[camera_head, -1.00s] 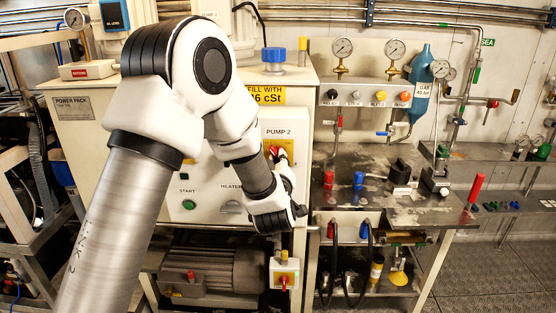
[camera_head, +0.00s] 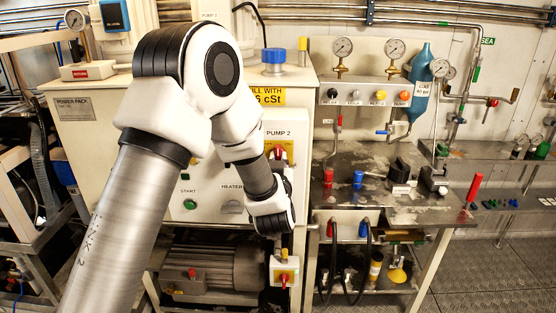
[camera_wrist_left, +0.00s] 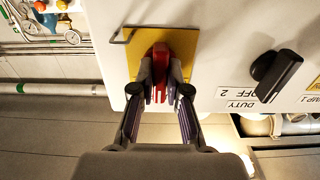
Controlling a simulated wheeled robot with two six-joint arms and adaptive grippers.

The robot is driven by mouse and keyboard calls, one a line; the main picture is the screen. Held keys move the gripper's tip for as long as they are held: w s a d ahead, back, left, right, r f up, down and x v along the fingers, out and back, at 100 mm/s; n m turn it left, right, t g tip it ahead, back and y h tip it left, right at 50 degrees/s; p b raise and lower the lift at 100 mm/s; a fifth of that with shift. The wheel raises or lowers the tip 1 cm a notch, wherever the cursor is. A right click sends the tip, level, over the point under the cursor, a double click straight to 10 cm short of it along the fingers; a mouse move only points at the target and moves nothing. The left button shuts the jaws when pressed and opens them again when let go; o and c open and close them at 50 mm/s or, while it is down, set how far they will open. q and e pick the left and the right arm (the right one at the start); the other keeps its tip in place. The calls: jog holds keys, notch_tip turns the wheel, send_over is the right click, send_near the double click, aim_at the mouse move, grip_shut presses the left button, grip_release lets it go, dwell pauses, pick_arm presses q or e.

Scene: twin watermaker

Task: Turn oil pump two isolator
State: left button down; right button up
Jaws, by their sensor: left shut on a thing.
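The oil pump two isolator is a red handle (camera_head: 278,153) on a yellow plate (camera_head: 290,146), under the "PUMP 2" label on the cream panel. In the left wrist view the red handle (camera_wrist_left: 160,62) stands roughly upright in the picture before its yellow plate (camera_wrist_left: 188,46). My left gripper (camera_head: 283,169) comes up to the handle from below. In the wrist view the two fingers of the gripper (camera_wrist_left: 160,83) are closed on both sides of the red handle. The fingers hide part of the handle. My right gripper is not in view.
A black selector knob (camera_wrist_left: 276,75) sits beside the isolator in the wrist view. A green start button (camera_head: 189,204) is on the panel. A steel bench (camera_head: 395,208) with valves stands right.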

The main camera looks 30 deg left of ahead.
pick_arm(q)
jog(key=shift+f, duration=0.1)
jog(key=c, duration=1.2)
grip_release()
jog(key=shift+o, duration=0.2)
jog(key=v, duration=1.2)
jog(key=shift+s+a, duration=0.1)
